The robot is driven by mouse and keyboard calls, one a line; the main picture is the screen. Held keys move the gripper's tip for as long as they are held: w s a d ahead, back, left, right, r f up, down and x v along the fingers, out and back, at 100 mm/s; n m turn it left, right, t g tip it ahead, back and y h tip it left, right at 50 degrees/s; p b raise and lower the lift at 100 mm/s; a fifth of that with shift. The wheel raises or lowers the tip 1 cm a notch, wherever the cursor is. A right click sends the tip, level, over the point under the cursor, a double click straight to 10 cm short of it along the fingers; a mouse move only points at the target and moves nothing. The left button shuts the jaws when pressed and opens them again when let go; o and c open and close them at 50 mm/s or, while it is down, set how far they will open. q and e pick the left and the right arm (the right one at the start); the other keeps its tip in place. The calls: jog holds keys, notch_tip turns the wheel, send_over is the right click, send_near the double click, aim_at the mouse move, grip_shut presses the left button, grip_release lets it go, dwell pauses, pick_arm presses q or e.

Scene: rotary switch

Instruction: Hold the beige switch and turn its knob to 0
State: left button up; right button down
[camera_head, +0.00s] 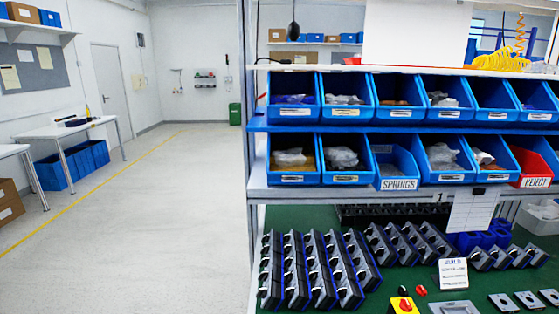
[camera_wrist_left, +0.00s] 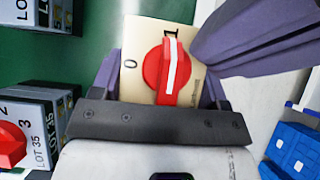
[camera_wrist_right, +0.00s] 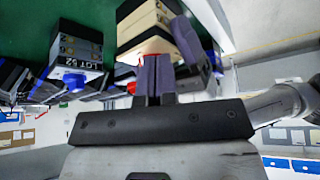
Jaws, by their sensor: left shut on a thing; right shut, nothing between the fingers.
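The beige switch (camera_wrist_left: 143,33) is held between the purple fingers of my left gripper (camera_wrist_left: 165,70) in the left wrist view. Its red knob (camera_wrist_left: 153,72) has a white line aimed near the mark 1; the mark 0 is on the plate to the left. In the right wrist view, the beige switch (camera_wrist_right: 140,22) is beyond my right gripper (camera_wrist_right: 154,62), which is shut and empty. A bit of red knob (camera_wrist_right: 128,58) shows beside the right fingertips; whether they touch it is unclear. Neither gripper shows in the head view.
Dark switch boxes stand close by in the left wrist view (camera_wrist_left: 45,115) and the right wrist view (camera_wrist_right: 75,50). The head view shows rows of dark holders (camera_head: 318,270) on a green bench, blue bins (camera_head: 345,112) above, and a red reject bin (camera_head: 533,168).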

jog(key=shift+w+d, duration=0.3)
jog(key=shift+w, duration=0.05)
dwell(0.8)
jog(key=shift+w+d, duration=0.2)
jog(key=shift+w, duration=0.1)
jog(key=shift+w+d, duration=0.15)
jog(key=shift+w, duration=0.2)
jog(key=shift+d+r, duration=0.1)
jog(key=shift+d, duration=0.1)
dwell(0.6)
notch_tip(320, 180, up, 6)
jog(key=shift+s+f, duration=0.1)
dwell(0.4)
